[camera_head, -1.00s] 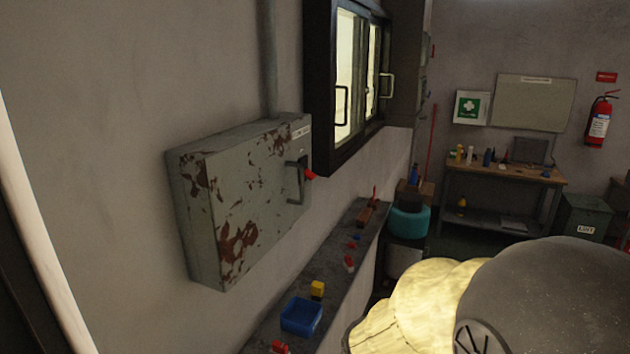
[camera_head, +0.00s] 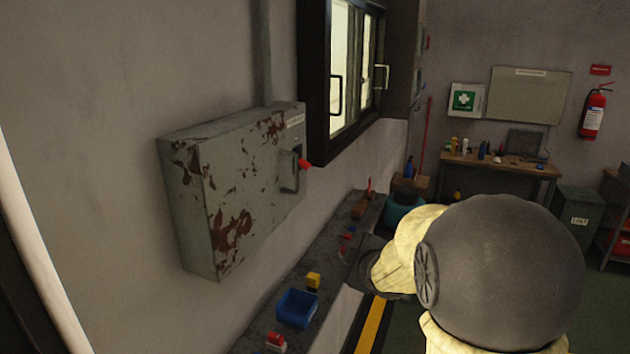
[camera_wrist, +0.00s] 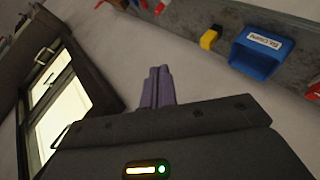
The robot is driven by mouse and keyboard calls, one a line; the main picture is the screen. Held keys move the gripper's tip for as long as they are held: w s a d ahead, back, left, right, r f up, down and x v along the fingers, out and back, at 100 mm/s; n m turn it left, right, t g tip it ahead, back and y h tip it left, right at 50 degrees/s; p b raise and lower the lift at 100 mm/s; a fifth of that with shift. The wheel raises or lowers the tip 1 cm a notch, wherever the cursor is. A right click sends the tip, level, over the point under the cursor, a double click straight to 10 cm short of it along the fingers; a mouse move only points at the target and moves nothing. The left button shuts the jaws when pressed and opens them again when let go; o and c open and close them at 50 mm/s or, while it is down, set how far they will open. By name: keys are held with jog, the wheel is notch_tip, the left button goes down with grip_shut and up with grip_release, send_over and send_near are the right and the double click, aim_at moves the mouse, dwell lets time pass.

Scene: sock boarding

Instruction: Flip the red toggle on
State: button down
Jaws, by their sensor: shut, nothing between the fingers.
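The red toggle (camera_head: 305,164) sticks out from the front face of a grey, rust-patched wall box (camera_head: 235,185), beside a dark handle (camera_head: 289,172). I cannot tell the toggle's position. In the wrist view my gripper (camera_wrist: 161,70) shows two purple-grey fingers closed together with nothing between them. The wrist view shows neither the box nor the toggle. In the head view my fingers are hidden, and my arm fills the lower right, apart from the box.
Below the box a ledge (camera_head: 262,335) holds a blue bin (camera_head: 297,308), a yellow block (camera_head: 313,281) and several small red items. A dark-framed window (camera_head: 319,90) with handles is right of the box. A workbench (camera_head: 500,166) stands at the back.

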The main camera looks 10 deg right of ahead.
jog(key=w+d+r+n+t+y+b, duration=0.15)
jog(key=w+r+n+t+y, duration=0.45)
jog(key=r+n, duration=0.65)
jog(key=n+g+y, duration=0.7)
jog(key=n+y, duration=0.4)
jog(key=n, duration=1.2)
send_near(304, 164)
jog(key=d+f, duration=0.1)
jog(key=s+d+f, duration=0.1)
jog(key=shift+d+f, duration=0.1)
jog(key=shift+f, duration=0.25)
jog(key=p+x, duration=0.5)
jog(key=x, duration=0.5)
jog(key=shift+w+f+p, duration=0.15)
jog(key=shift+p, duration=0.2)
